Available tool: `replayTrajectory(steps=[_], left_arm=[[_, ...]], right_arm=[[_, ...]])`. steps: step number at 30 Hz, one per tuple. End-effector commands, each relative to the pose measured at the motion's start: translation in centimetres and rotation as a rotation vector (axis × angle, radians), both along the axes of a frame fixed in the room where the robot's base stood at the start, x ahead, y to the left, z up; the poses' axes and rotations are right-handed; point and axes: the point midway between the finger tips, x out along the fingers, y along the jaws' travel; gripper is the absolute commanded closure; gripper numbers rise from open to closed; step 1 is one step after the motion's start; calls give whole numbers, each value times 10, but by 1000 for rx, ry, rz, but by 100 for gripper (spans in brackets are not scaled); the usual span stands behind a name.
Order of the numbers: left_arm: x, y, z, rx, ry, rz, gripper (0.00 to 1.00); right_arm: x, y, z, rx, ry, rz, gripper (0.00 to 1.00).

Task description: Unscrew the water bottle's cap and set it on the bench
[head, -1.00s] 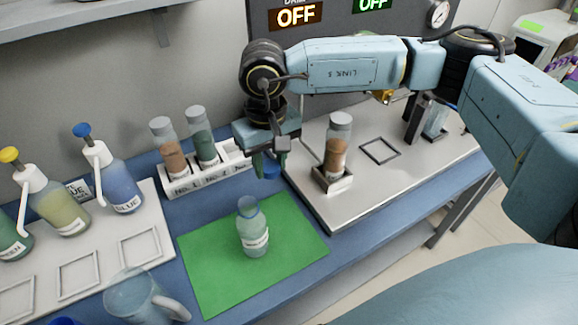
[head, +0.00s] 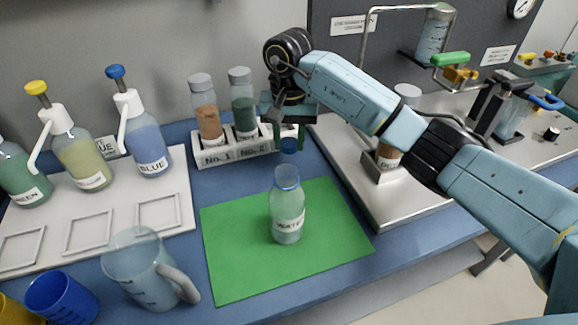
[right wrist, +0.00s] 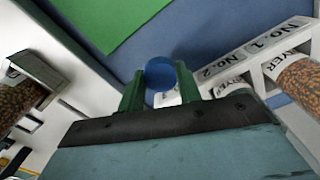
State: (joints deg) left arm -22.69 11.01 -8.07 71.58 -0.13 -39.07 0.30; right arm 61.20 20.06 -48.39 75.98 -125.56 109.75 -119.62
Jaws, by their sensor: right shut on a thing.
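The water bottle (head: 288,212) stands upright on the green mat (head: 235,265) in the head view. Its clear neck shows no cap, only a bluish rim. The blue cap (head: 289,145) is off the bottle, behind its neck in the picture. My right gripper (head: 289,136) is shut on the cap, near the right end of the bottle rack. In the right wrist view the cap (right wrist: 160,72) sits between the green fingertips (right wrist: 160,92) over the blue bench (right wrist: 190,30). I cannot tell whether the cap touches the bench. My left gripper is out of view.
The white rack (head: 235,152) with two particle bottles stands just left of my right gripper. Pump bottles (head: 148,145), a clear pitcher (head: 140,270) and a blue cup (head: 62,298) are on the left.

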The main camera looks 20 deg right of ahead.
Motion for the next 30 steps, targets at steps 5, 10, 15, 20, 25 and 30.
replayTrajectory(steps=[5, 10, 15, 20, 25, 30], left_arm=[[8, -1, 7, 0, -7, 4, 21], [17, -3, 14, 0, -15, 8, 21], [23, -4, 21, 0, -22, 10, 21], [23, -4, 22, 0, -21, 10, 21], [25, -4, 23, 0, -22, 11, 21], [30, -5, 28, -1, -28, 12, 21]], right_arm=[[0, 0, -23, 1, 0, 1, 93], [-1, 1, -46, 2, 2, 1, 93], [0, 0, -61, 0, -1, 1, 93], [0, 0, -61, 0, -3, 2, 93], [0, 0, -62, 0, -3, 2, 93], [0, 0, -64, 1, -3, 2, 63]])
